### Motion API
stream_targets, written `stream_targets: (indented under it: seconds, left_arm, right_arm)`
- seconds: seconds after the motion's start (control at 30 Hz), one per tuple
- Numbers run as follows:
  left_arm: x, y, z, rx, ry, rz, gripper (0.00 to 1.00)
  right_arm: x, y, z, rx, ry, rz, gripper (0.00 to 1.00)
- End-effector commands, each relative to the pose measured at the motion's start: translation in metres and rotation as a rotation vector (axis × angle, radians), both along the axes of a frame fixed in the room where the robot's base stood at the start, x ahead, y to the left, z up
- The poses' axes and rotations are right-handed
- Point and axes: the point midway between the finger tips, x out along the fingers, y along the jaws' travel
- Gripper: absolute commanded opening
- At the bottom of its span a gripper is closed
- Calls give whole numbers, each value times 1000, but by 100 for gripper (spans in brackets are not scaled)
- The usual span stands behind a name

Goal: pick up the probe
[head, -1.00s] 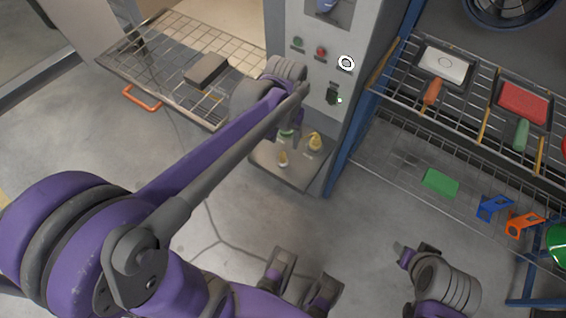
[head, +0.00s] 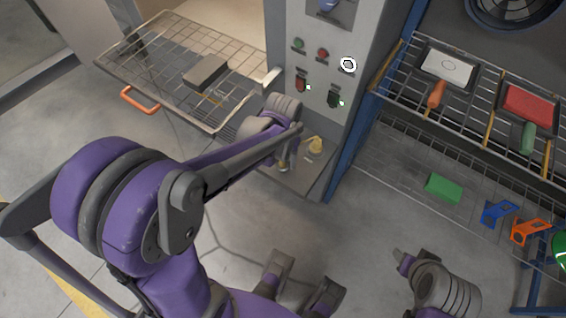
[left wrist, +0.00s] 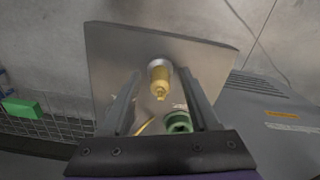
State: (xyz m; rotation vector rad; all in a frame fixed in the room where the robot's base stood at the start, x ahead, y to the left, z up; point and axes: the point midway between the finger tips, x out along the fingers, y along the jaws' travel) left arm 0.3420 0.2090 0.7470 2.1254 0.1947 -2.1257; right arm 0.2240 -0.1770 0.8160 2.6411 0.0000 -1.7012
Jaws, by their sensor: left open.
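A yellow, brass-like piece with a silver collar (left wrist: 160,77), which may be the probe, stands out from a grey metal plate in the left wrist view. My left gripper (left wrist: 160,88) is open, with one finger on each side of it; I cannot tell whether they touch. A green round part (left wrist: 178,122) lies nearer the palm. In the head view, my left wrist (head: 280,110) is over a small grey shelf (head: 310,180), hiding part of it. A yellow fitting (head: 315,145) shows beside it. A part of my right arm (head: 440,288) shows at lower right; its jaws are unclear.
A control panel (head: 318,65) with buttons and switches rises behind the shelf. A wire rack (head: 150,70) holding a grey block (head: 206,71) is at left. Blue-framed shelving at right holds trays, a green block (head: 443,187) and brackets (head: 497,212).

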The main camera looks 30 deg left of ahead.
Motion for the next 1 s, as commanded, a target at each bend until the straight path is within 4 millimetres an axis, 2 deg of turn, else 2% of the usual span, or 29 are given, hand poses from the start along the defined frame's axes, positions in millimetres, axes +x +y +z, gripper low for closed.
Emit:
stream_targets:
  seconds: [0.07, 0.4, 0.83, 1.0]
  left_arm:
    - [0, 0, 0, 0, 0, 0, 60]
    - [0, 0, 1, 0, 0, 0, 0]
    - [0, 0, 3, 0, 0, 0, 0]
    - [0, 0, 25, 0, -1, 0, 0]
  right_arm:
    - [0, 0, 0, 0, 0, 0, 50]
    - [0, 0, 0, 0, 0, 0, 50]
    - [0, 0, 1, 0, 0, 0, 50]
    - [0, 0, 7, 0, -2, 0, 50]
